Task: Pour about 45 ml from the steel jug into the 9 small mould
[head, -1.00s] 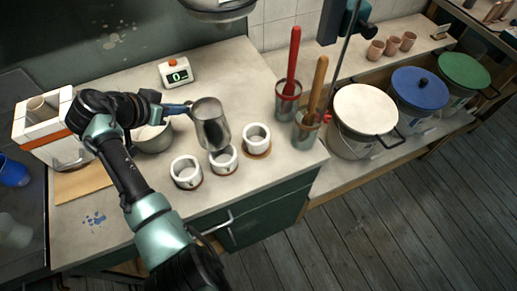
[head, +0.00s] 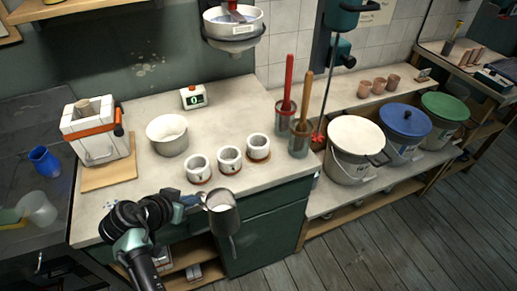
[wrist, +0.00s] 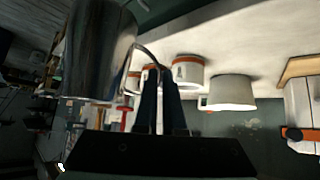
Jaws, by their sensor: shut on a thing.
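The steel jug (head: 222,218) is held in front of the counter's front edge, nearer to me than the moulds. Its open mouth shows a pale inside. My gripper (head: 200,200) is shut on its handle; in the wrist view the fingers (wrist: 160,108) close on the handle beside the jug (wrist: 98,50). Three small white moulds stand in a row on the counter: left (head: 198,167), middle (head: 229,159) and right (head: 258,147). Their markings are too small to read. The jug is apart from all three.
A white bowl (head: 167,136) and a small display (head: 194,97) stand behind the moulds. A white box with an orange band (head: 95,135) is at the left. Tool holders (head: 300,138) stand at the right, lidded buckets (head: 355,145) beyond.

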